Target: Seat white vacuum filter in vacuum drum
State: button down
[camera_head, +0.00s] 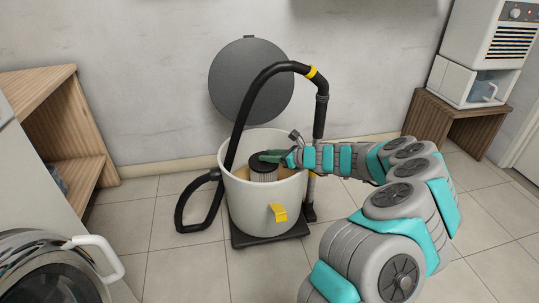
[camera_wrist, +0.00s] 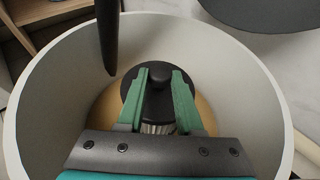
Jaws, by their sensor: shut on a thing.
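The vacuum drum (camera_head: 247,207) is a white open-topped cylinder on a dark base, with a yellow latch on its front. The filter (camera_head: 263,171) has a black cap and a pale pleated body, and is inside the drum's mouth. My gripper (camera_head: 272,156) reaches in from the right and is shut on the filter's cap. In the wrist view, the green fingers (camera_wrist: 160,82) lie on both sides of the black knob on the filter cap (camera_wrist: 158,98). The drum wall (camera_wrist: 45,80) surrounds them. The filter's lower end is hidden, so I cannot tell whether it touches anything below.
A black hose (camera_head: 240,125) with a yellow band arches over the drum's left side. The round grey lid (camera_head: 251,80) stands behind, by the wall. A wooden shelf (camera_head: 60,115) is at left, and a wooden stand (camera_head: 470,118) at right. Tiled floor is clear in front.

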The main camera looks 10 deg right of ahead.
jog(key=shift+s+f, duration=0.2)
jog(key=shift+f, duration=1)
jog(key=shift+c, duration=2.4)
grip_release()
jog(key=shift+a+f, duration=0.1)
jog(key=shift+f, duration=0.05)
jog(key=shift+s, duration=0.15)
jog(key=shift+s+d+r, duration=0.2)
jog(key=shift+s+r, duration=0.05)
jog(key=s+d+r+p, duration=0.2)
jog(key=s+d+r, duration=0.2)
jog(key=d, duration=0.1)
jog(key=shift+s+r, duration=0.15)
jog(key=shift+r, duration=0.25)
jog(key=shift+a, duration=0.1)
